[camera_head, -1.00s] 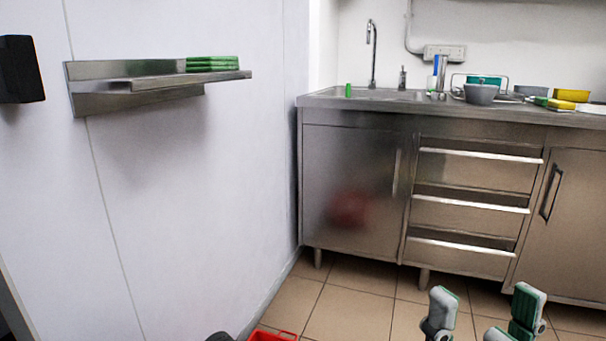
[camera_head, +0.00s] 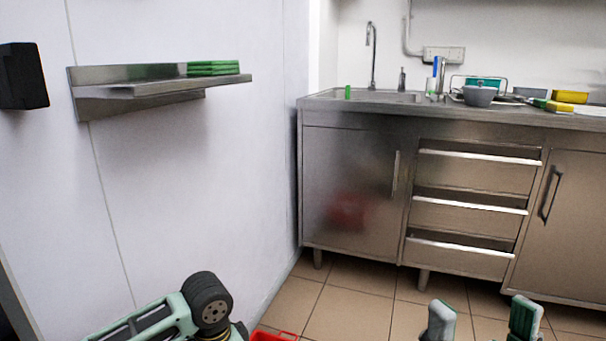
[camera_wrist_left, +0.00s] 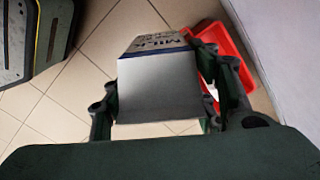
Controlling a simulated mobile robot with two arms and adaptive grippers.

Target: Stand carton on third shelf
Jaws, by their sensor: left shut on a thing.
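A carton (camera_wrist_left: 158,88) with a pale grey face and dark "MILK" lettering on another side shows in the left wrist view. My left gripper (camera_wrist_left: 163,107) is shut on it, with a finger on each side. In the head view my left arm (camera_head: 170,318) comes in at the bottom left, but its fingers and the carton are out of frame. My right gripper (camera_head: 482,322) shows at the bottom right as two well-separated fingertips, open with nothing visible between them. I cannot identify a third shelf in these views.
A steel wall shelf (camera_head: 150,88) on the left holds stacked green items (camera_head: 213,68). A steel counter with sink and drawers (camera_head: 470,175) stands on the right. A red container (camera_wrist_left: 228,65) is on the tiled floor beyond the carton. A black box (camera_head: 22,76) is on the left wall.

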